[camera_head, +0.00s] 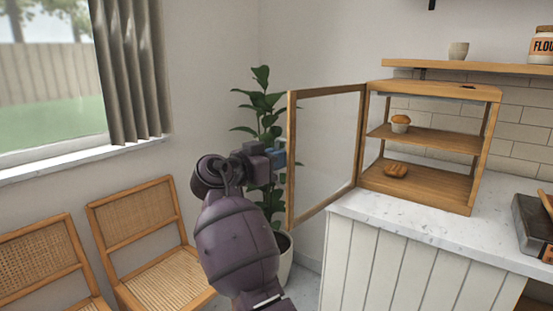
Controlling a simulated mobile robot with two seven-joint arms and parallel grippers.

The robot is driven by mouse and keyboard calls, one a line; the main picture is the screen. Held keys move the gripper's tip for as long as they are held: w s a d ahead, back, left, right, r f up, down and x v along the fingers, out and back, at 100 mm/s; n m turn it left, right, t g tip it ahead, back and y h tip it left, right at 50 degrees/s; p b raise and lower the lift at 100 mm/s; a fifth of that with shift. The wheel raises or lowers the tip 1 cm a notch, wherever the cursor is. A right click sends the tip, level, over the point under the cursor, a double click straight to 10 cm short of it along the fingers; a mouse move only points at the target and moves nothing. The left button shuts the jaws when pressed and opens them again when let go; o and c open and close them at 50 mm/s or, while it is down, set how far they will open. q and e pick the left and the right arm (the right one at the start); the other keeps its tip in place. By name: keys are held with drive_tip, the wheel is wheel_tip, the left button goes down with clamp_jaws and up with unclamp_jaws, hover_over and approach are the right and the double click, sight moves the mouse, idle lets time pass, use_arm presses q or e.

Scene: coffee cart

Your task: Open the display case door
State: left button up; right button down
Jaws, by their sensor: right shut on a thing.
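The display case (424,204) is a wooden box with shelves, standing on the white counter. Its door (291,165), a wooden frame around a clear pane, stands swung wide open to the left, hinged at the case's front left post. My right gripper (279,157) is at the free left edge of the door, about halfway up, and is shut on the door there. The exact grip point is small and partly hidden by the gripper. My left gripper is not in view.
A potted plant (262,100) stands behind my gripper and the door. Two cane chairs (143,232) stand at left under the window. A wall shelf (470,66) runs above the case.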

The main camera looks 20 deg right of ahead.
drive_tip(key=c, duration=1.2)
unclamp_jaws()
drive_tip(key=v, duration=1.1)
